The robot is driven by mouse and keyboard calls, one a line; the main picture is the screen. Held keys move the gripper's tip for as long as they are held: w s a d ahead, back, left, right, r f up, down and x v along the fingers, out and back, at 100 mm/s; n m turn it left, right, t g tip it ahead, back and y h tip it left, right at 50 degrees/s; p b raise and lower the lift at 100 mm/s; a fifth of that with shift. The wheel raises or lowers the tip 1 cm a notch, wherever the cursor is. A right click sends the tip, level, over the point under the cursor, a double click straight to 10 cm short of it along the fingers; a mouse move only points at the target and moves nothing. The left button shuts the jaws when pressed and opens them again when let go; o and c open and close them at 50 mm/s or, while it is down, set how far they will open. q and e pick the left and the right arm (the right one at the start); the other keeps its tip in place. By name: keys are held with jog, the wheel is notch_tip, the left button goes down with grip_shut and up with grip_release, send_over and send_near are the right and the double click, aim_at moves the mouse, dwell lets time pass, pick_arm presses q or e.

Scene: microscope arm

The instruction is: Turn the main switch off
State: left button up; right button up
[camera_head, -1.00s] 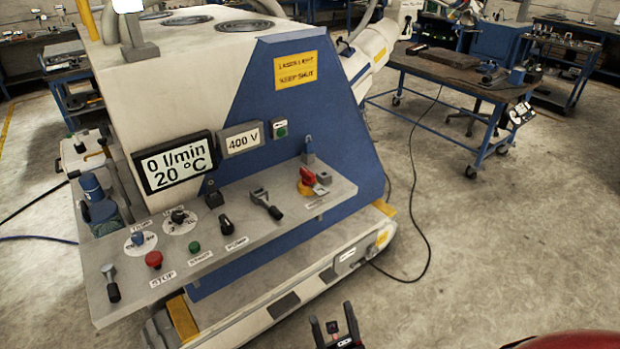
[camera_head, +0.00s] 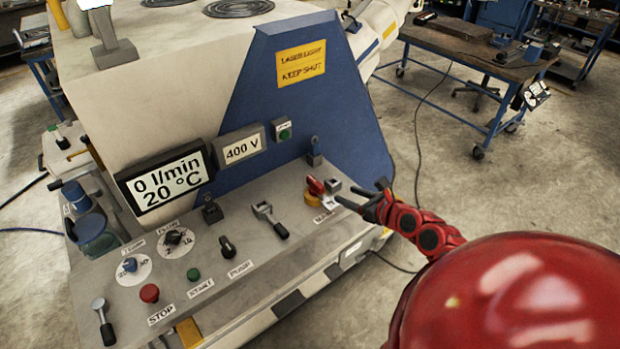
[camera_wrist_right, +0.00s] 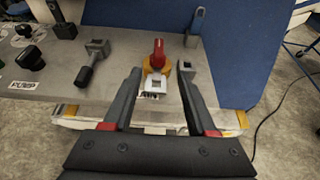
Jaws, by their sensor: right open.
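The main switch (camera_head: 315,186) is a red handle on a yellow base at the right end of the grey control panel (camera_head: 180,262). It also shows in the right wrist view (camera_wrist_right: 158,52), its red handle pointing up in that picture. A white label or tag, hard to read, lies just in front of it. My right gripper (camera_head: 358,197) is at the panel's right end, close to the switch. In the right wrist view its two dark fingers (camera_wrist_right: 160,84) are spread, with the switch beyond and between their tips, not held. My left gripper is not in view.
A grey lever (camera_head: 270,220) sits left of the switch. A blue housing wall (camera_head: 320,110) rises behind. Open floor lies to the right.

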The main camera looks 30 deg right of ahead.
aim_at(317, 183)
jog(key=p+x, duration=0.3)
jog(key=x, duration=1.1)
jog(key=shift+w, duration=0.4)
jog(key=shift+w+a+f, duration=0.2)
jog(key=shift+w+f, duration=0.25)
jog(key=shift+w, duration=0.1)
jog(key=shift+c, duration=0.3)
grip_shut()
